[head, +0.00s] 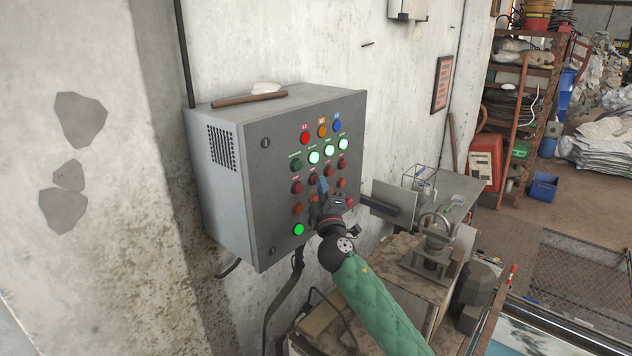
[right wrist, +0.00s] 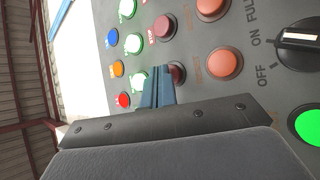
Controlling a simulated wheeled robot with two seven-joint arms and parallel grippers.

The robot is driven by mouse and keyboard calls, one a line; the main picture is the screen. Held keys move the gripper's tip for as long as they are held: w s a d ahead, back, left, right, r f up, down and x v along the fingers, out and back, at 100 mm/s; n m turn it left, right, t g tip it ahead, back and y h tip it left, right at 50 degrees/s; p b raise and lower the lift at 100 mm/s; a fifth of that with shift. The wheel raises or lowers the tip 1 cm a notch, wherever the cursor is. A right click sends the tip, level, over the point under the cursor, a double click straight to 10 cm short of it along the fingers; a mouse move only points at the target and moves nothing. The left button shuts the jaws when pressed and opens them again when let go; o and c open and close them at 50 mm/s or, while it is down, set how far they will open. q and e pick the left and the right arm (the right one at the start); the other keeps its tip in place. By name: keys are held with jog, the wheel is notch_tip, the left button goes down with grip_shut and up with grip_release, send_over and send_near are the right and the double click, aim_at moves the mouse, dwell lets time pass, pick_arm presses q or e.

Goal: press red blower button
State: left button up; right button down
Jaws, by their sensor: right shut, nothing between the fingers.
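The grey control box (head: 300,180) hangs on the wall and carries rows of coloured buttons. My right gripper (head: 323,185) is in front of its panel, fingers shut and empty. In the right wrist view, the blue fingertips (right wrist: 156,78) are close to a dark red button (right wrist: 175,72), which they partly cover. Another dark red button (right wrist: 164,27) is beside it in the same row. I cannot tell whether the fingertips touch the panel. The labels are too small or hidden to tell which button is the blower's. My left gripper is not in view.
Lit green buttons (right wrist: 139,79), orange-red buttons (right wrist: 224,64) and a rotary switch (right wrist: 300,38) are close around the fingers. A workbench (head: 400,280) with machine parts stands below right of the box. A rod (head: 250,99) lies on top of the box.

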jog(key=shift+w+a, duration=0.15)
jog(key=shift+a, duration=0.05)
dwell(0.4)
jog(key=shift+d, duration=0.15)
jog(key=shift+s+d, duration=0.5)
jog(key=shift+s, duration=0.05)
jog(key=shift+s+d+p, duration=0.2)
jog(key=shift+s+d, duration=0.55)
jog(key=shift+d, duration=0.3)
jog(key=shift+s+d+p, duration=0.15)
jog(key=shift+s+d, duration=0.55)
jog(key=shift+d, duration=0.35)
